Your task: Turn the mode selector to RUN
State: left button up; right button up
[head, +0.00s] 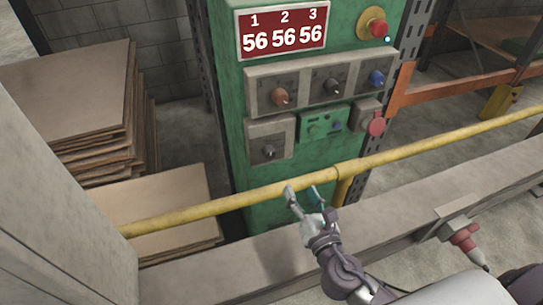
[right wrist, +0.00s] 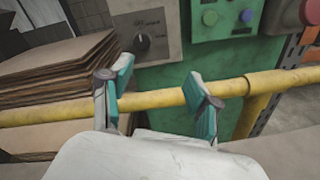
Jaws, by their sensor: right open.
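The green control cabinet (head: 237,113) carries several knobs. A black rotary selector (head: 269,151) sits on its own grey plate at the lower left; it also shows in the right wrist view (right wrist: 143,40), with small unreadable lettering around it. An orange knob (head: 280,97), a black knob (head: 332,86) and a blue knob (head: 376,78) sit on the panel above. I cannot read which is the mode selector. My right gripper (head: 303,191) is open and empty, in front of and below the lower-left selector, by the yellow rail. My left gripper is out of view.
The yellow rail (head: 220,206) runs across in front of the cabinet, above a grey beam (head: 225,260). Cardboard sheets (head: 70,90) are stacked at left.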

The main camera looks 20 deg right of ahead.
aim_at(271, 156)
jog(key=w+a+n, duration=0.1)
jog(key=w, duration=0.3)
jog(key=w+a+n+y+p, duration=0.1)
jog(key=w, duration=0.4)
jog(key=w+a+n+y+p, duration=0.1)
jog(key=w, duration=0.4)
jog(key=shift+r+n, duration=0.1)
jog(key=shift+n, duration=0.2)
jog(key=c, duration=1.2)
jog(key=shift+o, duration=0.2)
